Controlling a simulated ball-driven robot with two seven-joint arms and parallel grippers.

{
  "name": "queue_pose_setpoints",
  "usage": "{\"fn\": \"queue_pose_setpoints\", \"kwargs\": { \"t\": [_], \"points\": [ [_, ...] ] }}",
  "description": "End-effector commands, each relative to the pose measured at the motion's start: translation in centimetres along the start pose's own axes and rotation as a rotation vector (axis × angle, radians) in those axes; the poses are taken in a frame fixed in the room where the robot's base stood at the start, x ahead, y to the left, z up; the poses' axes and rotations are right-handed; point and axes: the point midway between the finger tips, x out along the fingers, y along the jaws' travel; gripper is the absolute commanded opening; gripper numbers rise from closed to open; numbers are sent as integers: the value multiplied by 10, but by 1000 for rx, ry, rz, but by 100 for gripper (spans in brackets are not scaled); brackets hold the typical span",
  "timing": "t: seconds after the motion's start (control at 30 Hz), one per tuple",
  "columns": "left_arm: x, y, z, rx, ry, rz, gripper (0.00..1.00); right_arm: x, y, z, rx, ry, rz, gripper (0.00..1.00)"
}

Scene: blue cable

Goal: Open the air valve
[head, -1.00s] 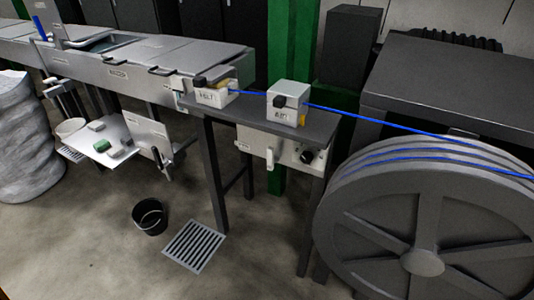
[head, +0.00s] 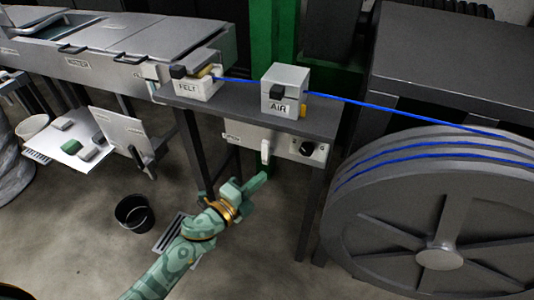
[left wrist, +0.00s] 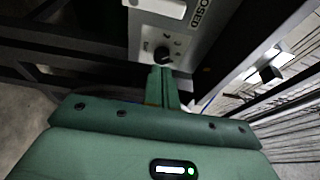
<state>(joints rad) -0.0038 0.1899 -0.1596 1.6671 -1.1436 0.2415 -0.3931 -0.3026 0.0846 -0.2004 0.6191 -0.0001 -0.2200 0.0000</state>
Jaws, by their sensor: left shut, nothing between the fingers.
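A pale panel (head: 280,142) hangs under the grey bench and carries a white upright lever (head: 265,151) and a round black knob (head: 308,148). The air valve is not plainly labelled there. Above it on the bench stands a white box marked AIR (head: 286,92) with a black block on its front. My left gripper (head: 263,177) is shut and empty, just below the white lever, with a small apparent gap. In the left wrist view the closed fingers (left wrist: 161,80) point toward a black knob (left wrist: 162,54) on a pale panel with lettering ending "OSED". My right gripper is not in view.
A white FELT box (head: 198,85) stands left of the AIR box. A blue cable (head: 385,110) runs through both to a large grey reel (head: 440,205) at right. Bench legs flank the panel. A black bucket (head: 133,211) and floor grate (head: 168,238) lie below.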

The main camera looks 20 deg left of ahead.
Motion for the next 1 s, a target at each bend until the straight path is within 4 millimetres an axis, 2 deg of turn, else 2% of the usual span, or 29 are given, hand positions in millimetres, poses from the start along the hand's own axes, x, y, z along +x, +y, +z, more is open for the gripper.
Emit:
{"fn": "queue_pose_setpoints", "kwargs": {
  "t": [0.17,0.27,0.7,0.83,1.0],
  "points": [
    [4,0,0,-1,-1,0,0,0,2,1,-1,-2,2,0],
    [13,1,0,-2,-1,0,0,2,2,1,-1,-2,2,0],
    [102,3,1,-4,-2,1,0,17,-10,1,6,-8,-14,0],
    [93,2,21,0,-3,4,0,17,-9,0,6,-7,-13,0],
    [88,2,35,-3,-1,3,0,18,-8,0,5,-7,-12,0]
  ]
}}
